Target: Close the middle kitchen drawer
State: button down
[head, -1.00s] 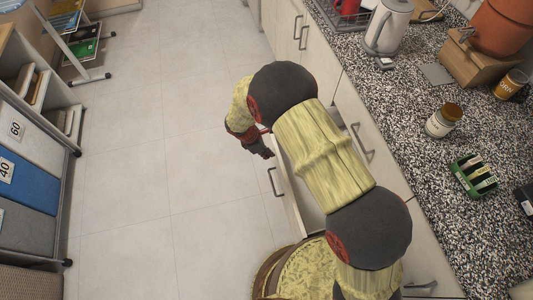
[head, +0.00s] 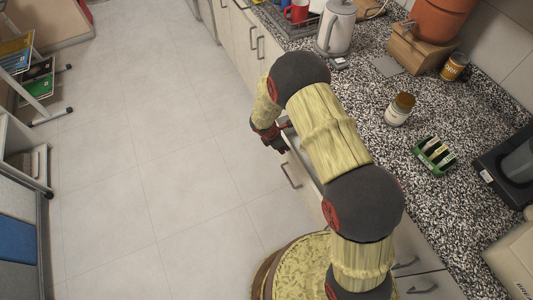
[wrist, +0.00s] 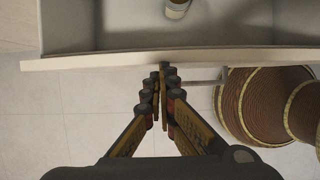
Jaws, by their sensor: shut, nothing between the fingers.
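The open drawer is partly hidden by my arm in the head view, where its pale front (head: 306,178) and grey handle (head: 291,176) show. In the wrist view, the drawer's front edge (wrist: 105,60) runs across above the fingers, with the grey drawer interior (wrist: 110,25) behind it. A small container (wrist: 177,9) is inside the drawer. My gripper (wrist: 162,70) is shut and empty, its fingertips at the outer side of the drawer front, left of the handle (wrist: 205,82). I cannot tell whether they touch it. In the head view, my gripper (head: 284,146) is beside the drawer front.
The speckled counter (head: 400,160) runs along the right, holding a kettle (head: 336,28), a jar (head: 399,109), a green holder (head: 435,155) and a black appliance (head: 510,160). More cabinet handles (head: 257,48) line its front. The tiled floor (head: 150,150) at left is clear.

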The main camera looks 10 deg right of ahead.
jog(key=w+d+p, duration=0.1)
jog(key=w+d, duration=0.2)
jog(key=d, duration=0.7)
jog(key=shift+f, duration=0.1)
